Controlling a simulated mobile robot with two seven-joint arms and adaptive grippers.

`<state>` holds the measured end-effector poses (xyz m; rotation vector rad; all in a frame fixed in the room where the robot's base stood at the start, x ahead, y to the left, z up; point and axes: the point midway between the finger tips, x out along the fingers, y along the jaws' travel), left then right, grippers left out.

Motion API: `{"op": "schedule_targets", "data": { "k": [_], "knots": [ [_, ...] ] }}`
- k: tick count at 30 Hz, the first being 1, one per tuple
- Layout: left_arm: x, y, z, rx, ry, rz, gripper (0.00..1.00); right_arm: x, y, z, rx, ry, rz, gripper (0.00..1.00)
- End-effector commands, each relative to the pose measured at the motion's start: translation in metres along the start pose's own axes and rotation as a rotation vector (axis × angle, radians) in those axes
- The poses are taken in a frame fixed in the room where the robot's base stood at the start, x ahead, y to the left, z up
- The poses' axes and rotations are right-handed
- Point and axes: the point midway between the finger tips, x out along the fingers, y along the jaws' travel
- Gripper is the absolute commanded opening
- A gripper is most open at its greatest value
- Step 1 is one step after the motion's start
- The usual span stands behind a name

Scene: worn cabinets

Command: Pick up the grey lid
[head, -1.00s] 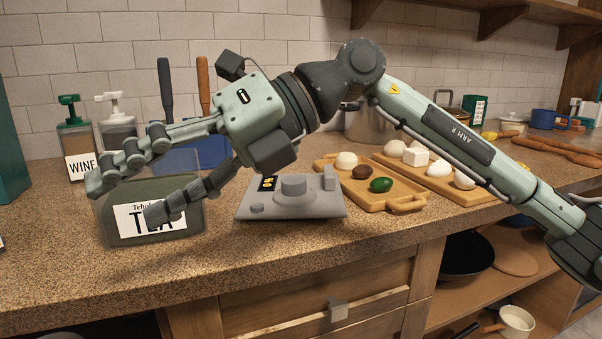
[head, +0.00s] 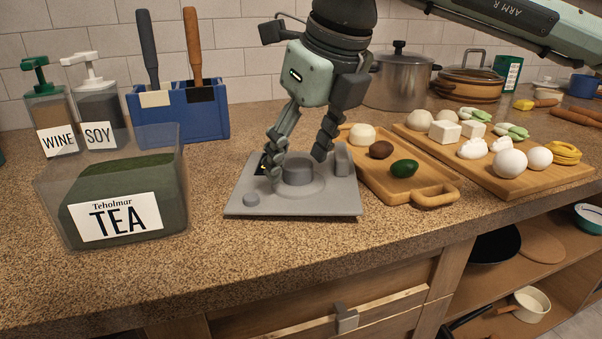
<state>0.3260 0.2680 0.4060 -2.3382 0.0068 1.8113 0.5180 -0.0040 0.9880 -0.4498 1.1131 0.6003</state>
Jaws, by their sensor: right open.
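The grey lid (head: 325,198) lies flat on the counter, a square plate with a round knob (head: 298,170) in its middle. A small round bump sits at its front left and an upright block at its right. My right gripper (head: 298,160) points down from above and is open. One finger is on the left of the knob and the other is behind it to the right. I cannot tell whether they touch it. A dark patch on the lid is partly hidden behind the left finger. My left gripper is not in view.
A clear open box of TEA (head: 115,215) stands left of the lid. Behind it are WINE and SOY bottles and a blue holder (head: 205,112) with two handles. Right are wooden boards (head: 420,199) with food, and pots (head: 398,85) behind. The counter in front is clear.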

Motion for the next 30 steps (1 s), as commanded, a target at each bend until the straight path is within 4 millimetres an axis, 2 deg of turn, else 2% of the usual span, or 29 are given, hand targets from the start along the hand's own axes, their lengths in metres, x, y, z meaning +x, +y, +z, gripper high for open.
{"op": "schedule_targets", "data": {
  "k": [3, 10, 23, 24, 30],
  "knots": [
    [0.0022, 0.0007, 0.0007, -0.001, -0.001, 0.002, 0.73, 0.0094, 0.0006, -0.0002, -0.001, 0.000, 0.001, 0.61],
    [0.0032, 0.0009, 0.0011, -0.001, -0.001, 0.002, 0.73, 0.0113, 0.0007, -0.0003, -0.001, -0.001, 0.002, 0.61],
    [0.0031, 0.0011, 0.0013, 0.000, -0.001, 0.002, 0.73, 0.0108, 0.0008, -0.0003, -0.001, -0.001, 0.002, 0.09],
    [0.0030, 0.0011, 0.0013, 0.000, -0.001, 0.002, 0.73, 0.0108, 0.0008, -0.0003, -0.001, -0.001, 0.002, 0.06],
    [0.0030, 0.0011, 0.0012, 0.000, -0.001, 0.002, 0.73, 0.0101, 0.0007, 0.0001, -0.001, -0.002, 0.002, 0.06]
  ]
}}
